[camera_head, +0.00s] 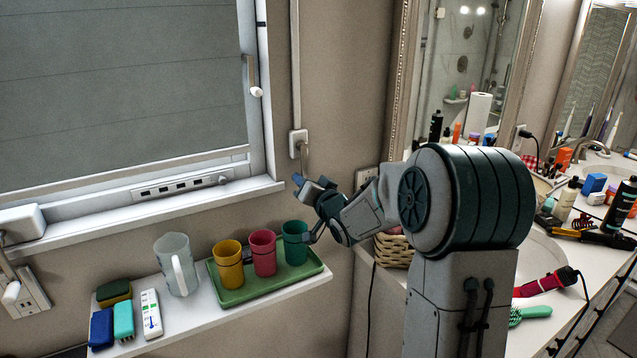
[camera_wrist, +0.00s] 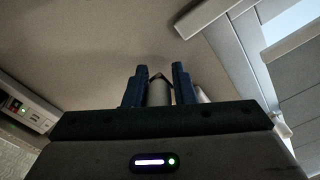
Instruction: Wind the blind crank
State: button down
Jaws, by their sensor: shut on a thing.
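The blind crank (camera_head: 304,154) hangs from a small white box (camera_head: 297,140) on the wall, right of the window. My gripper (camera_head: 299,181) is at the crank's lower end, just below the box, and hides part of it. In the wrist view, the two blue fingers of my gripper (camera_wrist: 158,84) are shut on a grey cylindrical piece (camera_wrist: 158,92), which looks like the crank's handle. The grey blind (camera_head: 120,90) covers most of the window, with its lower edge a little above the sill.
A white shelf (camera_head: 205,320) below the window bears a clear pitcher (camera_head: 175,264), a green tray (camera_head: 270,282) with yellow, pink and green cups, and sponges. The green cup (camera_head: 295,245) is close below my arm. A wicker basket (camera_head: 395,250) stands behind my arm.

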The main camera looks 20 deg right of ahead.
jog(key=shift+d+r, duration=0.1)
jog(key=c, duration=1.3)
grip_release()
jog(key=shift+s, duration=0.1)
jog(key=b+v, duration=0.2)
jog(key=v, duration=1.1)
jog(key=shift+s, duration=0.35)
